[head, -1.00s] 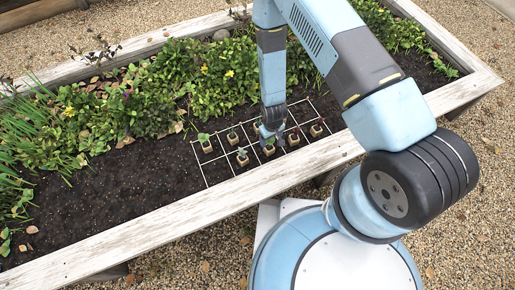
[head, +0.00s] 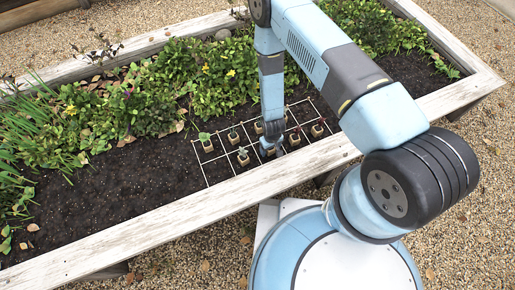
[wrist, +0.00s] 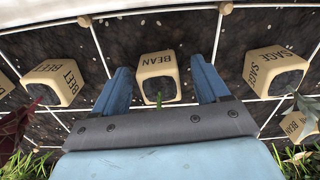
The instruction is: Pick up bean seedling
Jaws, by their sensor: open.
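In the wrist view a pale cube pot lettered BEAN (wrist: 157,73) sits between the two blue fingers of my gripper (wrist: 161,82). A thin green stem shows at its lower edge; the rest of the seedling is hidden. My gripper is open, with a gap on each side of the pot.
A BEET pot (wrist: 53,83) with dark red leaves stands left, and a SAGE pot (wrist: 275,71) right. White grid lines (head: 205,172) cross the soil. Dense plants (head: 190,85) grow behind. Bare soil (head: 110,200) lies left. The wooden bed edge (head: 180,222) runs in front.

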